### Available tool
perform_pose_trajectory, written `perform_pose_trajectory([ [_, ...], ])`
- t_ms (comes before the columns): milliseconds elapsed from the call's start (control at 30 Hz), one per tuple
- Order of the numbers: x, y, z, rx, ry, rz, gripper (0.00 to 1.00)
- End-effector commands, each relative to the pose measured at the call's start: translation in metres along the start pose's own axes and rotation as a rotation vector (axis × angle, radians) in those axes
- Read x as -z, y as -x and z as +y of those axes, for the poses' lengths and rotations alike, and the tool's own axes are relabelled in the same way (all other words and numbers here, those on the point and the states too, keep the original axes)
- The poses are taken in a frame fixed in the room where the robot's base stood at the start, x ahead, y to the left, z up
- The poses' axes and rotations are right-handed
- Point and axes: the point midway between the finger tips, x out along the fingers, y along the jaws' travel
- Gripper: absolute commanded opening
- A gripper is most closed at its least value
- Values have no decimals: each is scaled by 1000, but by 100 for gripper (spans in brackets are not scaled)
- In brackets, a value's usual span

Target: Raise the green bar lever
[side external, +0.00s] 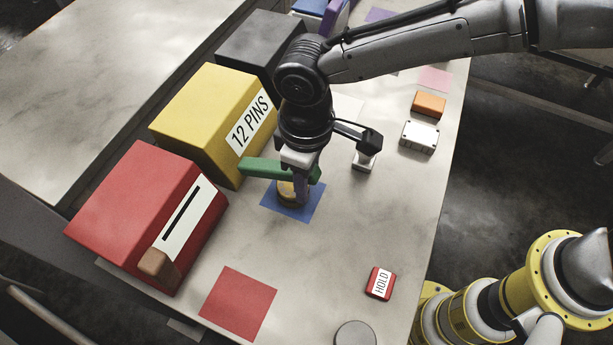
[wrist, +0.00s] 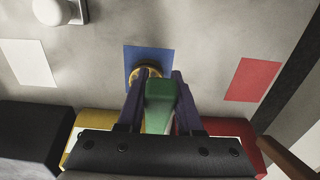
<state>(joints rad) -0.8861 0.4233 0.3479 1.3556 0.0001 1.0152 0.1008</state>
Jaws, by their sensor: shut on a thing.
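The green bar lever (side external: 265,168) sticks out from the front of the yellow box (side external: 188,113), labelled 12 PINS, and looks roughly level. My gripper (side external: 302,188) points down at the lever's outer end and is shut on it. In the wrist view my purple fingers (wrist: 157,80) lie on either side of the green bar lever (wrist: 161,94). The lever's exact height above the table is hard to tell.
A yellow round piece (side external: 287,193) sits on a blue square (side external: 310,208) below my gripper. A red box (side external: 137,205) with a brown lever (side external: 155,266) stands at left. A HOLD block (side external: 380,283) and a red square (side external: 238,302) lie in front.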

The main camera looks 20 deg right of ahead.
Motion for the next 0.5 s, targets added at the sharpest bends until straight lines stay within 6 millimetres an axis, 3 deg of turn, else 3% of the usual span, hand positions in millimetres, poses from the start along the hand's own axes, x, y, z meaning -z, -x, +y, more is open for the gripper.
perform_pose_trajectory([
  [500, 11, 22, 0, 0, -1, -192, 0],
])
